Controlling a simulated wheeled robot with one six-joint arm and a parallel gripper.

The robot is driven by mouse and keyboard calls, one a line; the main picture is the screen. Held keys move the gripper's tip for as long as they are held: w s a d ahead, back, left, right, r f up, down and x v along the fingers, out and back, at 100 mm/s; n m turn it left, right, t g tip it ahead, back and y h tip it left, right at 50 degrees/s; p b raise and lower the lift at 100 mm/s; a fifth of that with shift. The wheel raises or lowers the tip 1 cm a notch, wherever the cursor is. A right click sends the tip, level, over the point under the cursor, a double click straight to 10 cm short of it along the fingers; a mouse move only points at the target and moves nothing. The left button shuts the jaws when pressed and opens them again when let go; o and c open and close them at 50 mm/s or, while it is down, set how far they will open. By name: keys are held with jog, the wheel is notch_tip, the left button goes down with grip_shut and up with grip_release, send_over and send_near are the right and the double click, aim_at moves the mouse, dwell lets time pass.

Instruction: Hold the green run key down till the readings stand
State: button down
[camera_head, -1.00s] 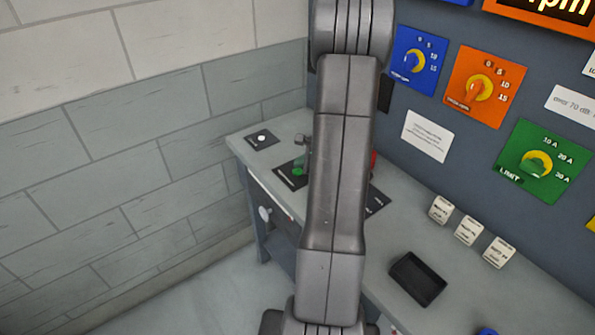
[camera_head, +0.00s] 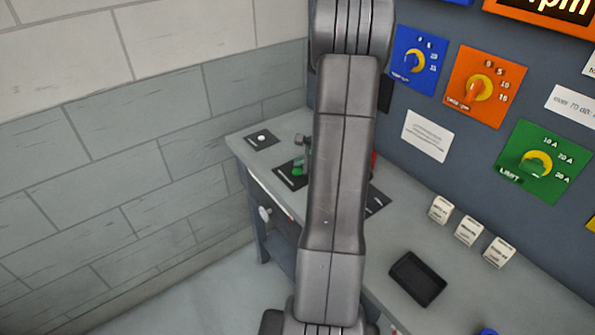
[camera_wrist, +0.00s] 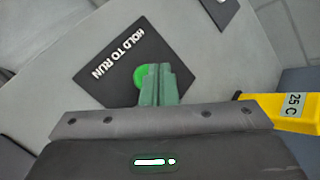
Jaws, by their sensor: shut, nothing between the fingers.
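The green run key (camera_wrist: 141,76) is a round button on a black plate (camera_wrist: 108,62) lettered HOLD TO RUN. In the wrist view my gripper (camera_wrist: 158,72) is shut and empty, its greenish fingertips overlapping the key's right part. I cannot tell whether they touch or press it. In the head view the key (camera_head: 298,170) shows green on the bench at the left of my arm, with the gripper's end just above it. My arm hides part of that area. Blue (camera_head: 414,60), orange (camera_head: 480,87) and green (camera_head: 536,164) dials are on the wall panel.
The grey bench (camera_head: 330,215) runs along the dark panel. A black tray (camera_head: 418,279) and small white lettered blocks (camera_head: 468,231) stand to the right. A plate with a white button (camera_head: 262,139) is at the far left. A yellow block marked 25 C (camera_wrist: 285,110) is beside my gripper.

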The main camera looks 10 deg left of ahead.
aim_at(300, 172)
jog(key=shift+f+b, duration=0.45)
jog(key=shift+b, duration=0.1)
jog(key=shift+f+b, duration=0.45)
jog(key=shift+b, duration=0.05)
dwell(1.6)
dwell(2.5)
jog(key=shift+r+p, duration=0.65)
jog(key=shift+r, duration=0.25)
jog(key=shift+r, duration=0.15)
jog(key=shift+r+p, duration=1.8)
jog(key=shift+r, duration=0.55)
